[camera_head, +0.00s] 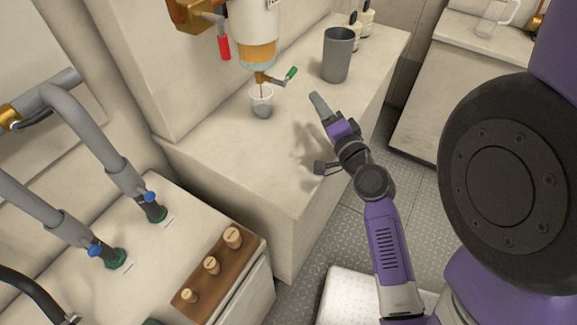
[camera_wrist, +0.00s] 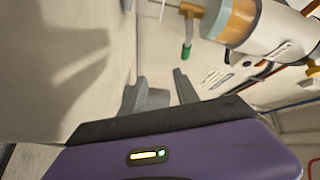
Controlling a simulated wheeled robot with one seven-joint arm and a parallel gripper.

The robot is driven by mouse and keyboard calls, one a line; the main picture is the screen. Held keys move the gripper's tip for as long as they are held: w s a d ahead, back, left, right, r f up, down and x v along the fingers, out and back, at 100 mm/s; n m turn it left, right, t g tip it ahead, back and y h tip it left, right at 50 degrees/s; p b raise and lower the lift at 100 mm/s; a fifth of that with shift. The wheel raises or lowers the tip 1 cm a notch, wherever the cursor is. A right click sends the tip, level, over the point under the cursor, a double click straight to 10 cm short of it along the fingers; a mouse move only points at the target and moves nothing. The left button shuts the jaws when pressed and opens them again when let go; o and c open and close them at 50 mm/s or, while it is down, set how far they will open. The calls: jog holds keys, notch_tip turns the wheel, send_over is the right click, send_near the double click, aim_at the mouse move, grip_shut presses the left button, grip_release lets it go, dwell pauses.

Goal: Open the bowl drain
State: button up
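The filter bowl (camera_head: 257,52) holds amber liquid and hangs under a white body at the top of the head view. Its brass drain valve (camera_head: 262,77) has a green-tipped lever (camera_head: 291,73) pointing out to the right. A clear cup (camera_head: 262,101) stands on the counter below the drain. My gripper (camera_head: 318,103) is to the right of the cup and lower in the picture than the lever, apart from both. In the wrist view my gripper (camera_wrist: 160,90) has its fingers apart with nothing between them. The green lever tip (camera_wrist: 186,52) shows beyond the fingers, and the amber bowl (camera_wrist: 237,20) is at upper right.
A grey tumbler (camera_head: 338,55) stands on the counter (camera_head: 220,135) behind my gripper, with pale bottles (camera_head: 366,20) beyond. A red-handled valve (camera_head: 224,47) is left of the filter. Grey hoses (camera_head: 85,135) and a wooden plug rack (camera_head: 210,270) are at lower left.

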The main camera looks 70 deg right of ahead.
aim_at(293, 75)
jog(key=a+n+p, duration=0.1)
jog(key=a+n, duration=0.1)
jog(key=a, duration=0.1)
jog(key=a+n+y, duration=0.1)
jog(key=a+n, duration=0.1)
jog(key=a, duration=0.2)
jog(key=w+a+n+p, duration=0.1)
jog(key=a+n, duration=0.1)
jog(key=a, duration=0.1)
jog(key=shift+a+r+p, duration=0.3)
jog(key=shift+a+r, duration=0.05)
jog(key=shift+r, duration=0.05)
jog(key=a+r+n+t+y+p, duration=0.3)
jog(key=a+n, duration=0.6)
jog(key=a, duration=0.4)
jog(key=shift+s+a+r+y, duration=0.2)
jog(key=shift+a+r+y, duration=0.1)
jog(key=shift+r+y, duration=0.45)
jog(key=shift+f, duration=0.1)
